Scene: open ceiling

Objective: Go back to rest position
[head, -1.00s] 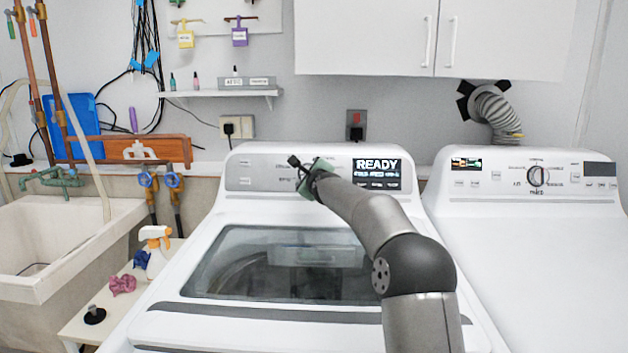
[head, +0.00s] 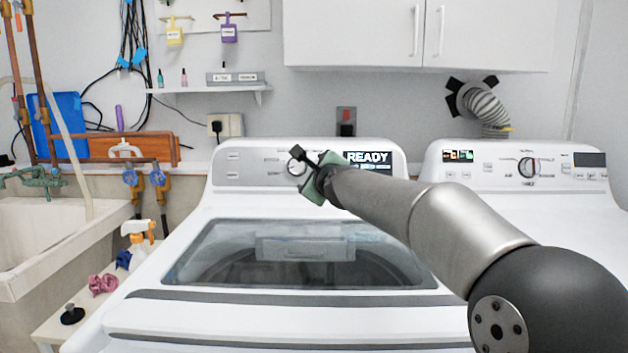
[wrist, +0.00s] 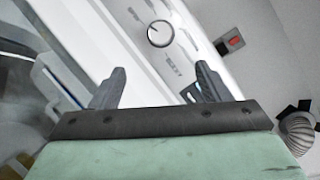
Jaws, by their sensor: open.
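My gripper (head: 303,160) is in front of the left washer's control panel in the head view, near its round knob (head: 297,163). In the wrist view my gripper (wrist: 158,88) shows two dark fingers spread apart with nothing between them. The washer knob (wrist: 160,34) lies beyond the fingers there. The washer (head: 290,307) has its glass lid (head: 215,262) shut, and its display (head: 368,158) reads READY. My arm reaches in from the lower right and covers part of the panel.
A second machine (head: 560,225) stands at the right with a grey vent hose (head: 486,105) behind it. White cabinets (head: 350,35) hang above. At the left are a sink (head: 40,245) and a small side table (head: 50,328) with a spray bottle (head: 138,240).

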